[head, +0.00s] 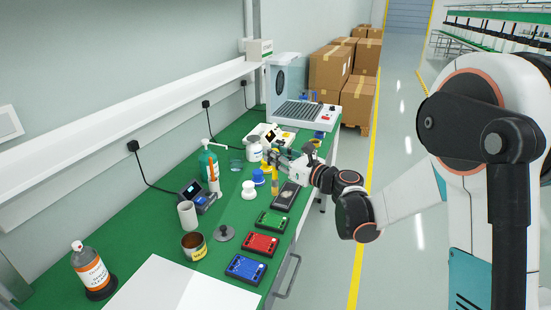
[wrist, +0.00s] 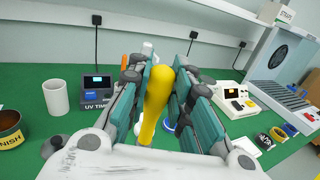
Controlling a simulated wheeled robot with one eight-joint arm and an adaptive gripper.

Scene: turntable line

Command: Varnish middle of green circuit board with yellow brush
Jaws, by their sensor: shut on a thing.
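My gripper (head: 277,163) is shut on the yellow brush (head: 274,180), which hangs handle up over the far part of the green bench. In the wrist view the brush's yellow handle (wrist: 156,100) stands between the two fingers (wrist: 158,95); its bristle end is hidden there. The green circuit board (head: 272,222) lies on the bench nearer than the brush, apart from it. It is the farthest of three boards in a row. The open varnish tin (head: 194,246) with brown contents stands left of the boards, and also shows at the wrist view's left edge (wrist: 10,132).
The red board (head: 260,245) and blue board (head: 246,269) lie nearer. A grey lid (head: 225,233), white cup (head: 188,215) and UV timer (head: 196,196) stand to the left. A dark grey flat item (head: 287,196) lies beyond the green board. A spray bottle (head: 208,165) stands behind.

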